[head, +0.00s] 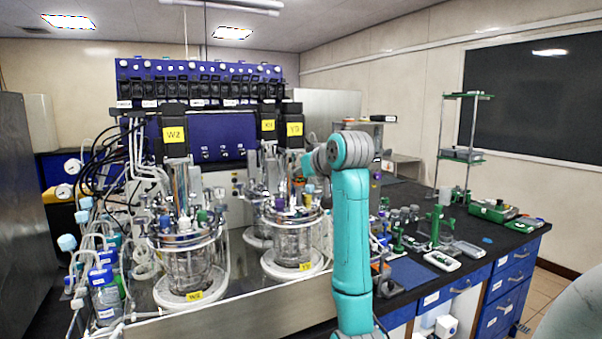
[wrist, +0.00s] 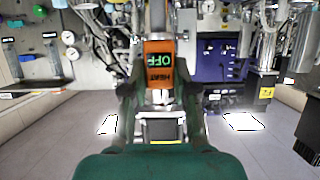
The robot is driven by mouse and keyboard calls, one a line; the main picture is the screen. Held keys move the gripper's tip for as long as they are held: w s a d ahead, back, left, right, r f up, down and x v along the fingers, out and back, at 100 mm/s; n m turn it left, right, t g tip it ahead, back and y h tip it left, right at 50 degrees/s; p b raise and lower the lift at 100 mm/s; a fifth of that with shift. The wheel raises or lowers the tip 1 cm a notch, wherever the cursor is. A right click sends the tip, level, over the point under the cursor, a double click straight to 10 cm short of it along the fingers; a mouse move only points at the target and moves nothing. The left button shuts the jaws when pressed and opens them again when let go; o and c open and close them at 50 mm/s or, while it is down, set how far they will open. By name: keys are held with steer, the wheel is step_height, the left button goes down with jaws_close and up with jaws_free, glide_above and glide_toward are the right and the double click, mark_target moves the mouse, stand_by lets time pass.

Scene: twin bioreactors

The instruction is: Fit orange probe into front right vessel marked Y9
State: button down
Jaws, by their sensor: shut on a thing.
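The front right vessel (head: 292,242) is a glass jar with a yellow Y9 tag (head: 305,267) on its white base ring. Its metal lid (head: 292,212) carries blue, purple and other coloured fittings. In the wrist view my gripper (wrist: 159,88) is shut on the orange probe (wrist: 158,66), whose orange body shows between the fingers with upside-down lettering. A grey shaft seems to extend from it toward the picture's top. In the head view my teal arm reaches up and left to above the Y9 vessel's right side. The fingers and probe are mostly hidden there.
The front left vessel (head: 187,262), tagged W2, stands left of Y9, and another vessel stands behind. Tall metal fittings and tubing crowd the lids. A blue control rack (head: 205,132) rises behind. Bottles (head: 104,297) stand at far left; green stands and small tools fill the right bench.

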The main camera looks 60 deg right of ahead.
mark_target(300, 193)
steer(key=shift+f, duration=1.45)
stand_by(1.2)
steer(key=shift+f, duration=0.35)
steer(key=shift+f, duration=1.05)
stand_by(1.0)
steer(key=c, duration=0.8)
jaws_free()
steer(key=shift+s, duration=0.1)
steer(key=v, duration=1.2)
